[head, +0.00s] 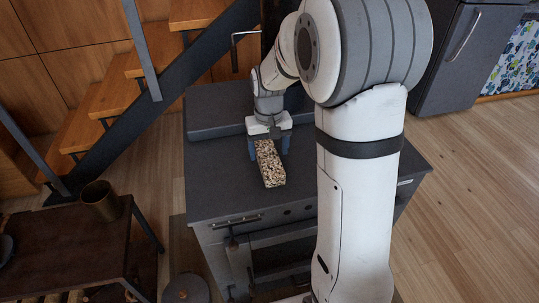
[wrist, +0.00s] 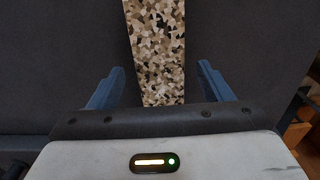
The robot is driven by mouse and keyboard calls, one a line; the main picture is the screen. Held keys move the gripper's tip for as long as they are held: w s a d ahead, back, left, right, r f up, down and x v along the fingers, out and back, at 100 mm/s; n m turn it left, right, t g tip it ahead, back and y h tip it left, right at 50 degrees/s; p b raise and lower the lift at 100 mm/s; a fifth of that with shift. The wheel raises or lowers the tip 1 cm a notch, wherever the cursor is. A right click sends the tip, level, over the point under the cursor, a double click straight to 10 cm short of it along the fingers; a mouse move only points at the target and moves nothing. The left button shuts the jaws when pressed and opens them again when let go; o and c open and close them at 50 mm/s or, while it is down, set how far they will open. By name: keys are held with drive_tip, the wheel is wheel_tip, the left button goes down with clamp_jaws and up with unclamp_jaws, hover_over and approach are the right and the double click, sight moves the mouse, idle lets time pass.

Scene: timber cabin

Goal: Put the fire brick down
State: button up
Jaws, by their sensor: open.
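The fire brick (head: 270,166) is a speckled tan, white and black block. It lies lengthwise on the dark grey stove top (head: 218,180). My gripper (head: 269,147) is open at the brick's far end, with one blue finger on each side. In the wrist view the brick (wrist: 158,50) runs up between the open fingers of my gripper (wrist: 160,85), with a gap to each finger. My arm hides part of the stove's right side.
A raised grey ledge (head: 215,110) runs along the stove's back. A low dark table (head: 60,240) with a brass-coloured cup (head: 99,201) stands at left, near wooden stairs (head: 85,120). A grey fridge (head: 465,55) stands at back right. Wooden floor (head: 470,190) is clear at right.

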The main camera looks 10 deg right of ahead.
sight(269, 156)
wheel_tip(269, 156, up, 9)
drive_tip(key=s+f+t, duration=0.1)
drive_tip(key=s+t, duration=0.1)
drive_tip(key=s, duration=1.8)
drive_tip(key=shift+p, duration=0.45)
drive_tip(key=shift+s, duration=0.1)
wheel_tip(269, 156, up, 7)
drive_tip(key=p, duration=0.6)
drive_tip(key=shift+s+r+t+p, duration=0.2)
drive_tip(key=shift+s+t+p, duration=0.1)
drive_tip(key=shift+s, duration=0.1)
